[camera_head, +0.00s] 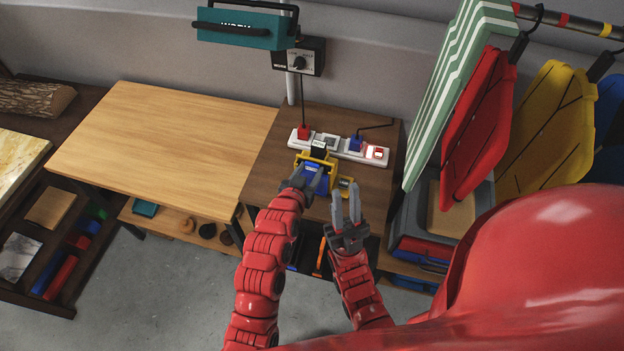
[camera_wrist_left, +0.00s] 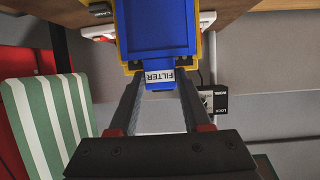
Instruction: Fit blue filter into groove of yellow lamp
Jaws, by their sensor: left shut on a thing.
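The yellow lamp (camera_head: 331,161) stands on the dark brown tabletop, in front of a white power strip. The blue filter (camera_head: 314,168) is at the lamp's front; in the left wrist view it is a blue panel (camera_wrist_left: 156,28) with a "FILTER" label on its tab. Yellow lamp edges (camera_wrist_left: 206,46) show on both sides of the panel. My left gripper (camera_wrist_left: 160,78) is shut on the filter's tab; it also shows in the head view (camera_head: 311,181). How deep the filter sits in the groove is hidden. My right gripper (camera_head: 346,188) is open and empty, close to the right of my left gripper.
The power strip (camera_head: 336,147) with red and blue plugs lies behind the lamp. A control box (camera_head: 299,61) and teal box (camera_head: 243,27) are above. A light wooden tabletop (camera_head: 165,140) at left is clear. Hanging striped, red and yellow panels (camera_head: 480,125) stand right.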

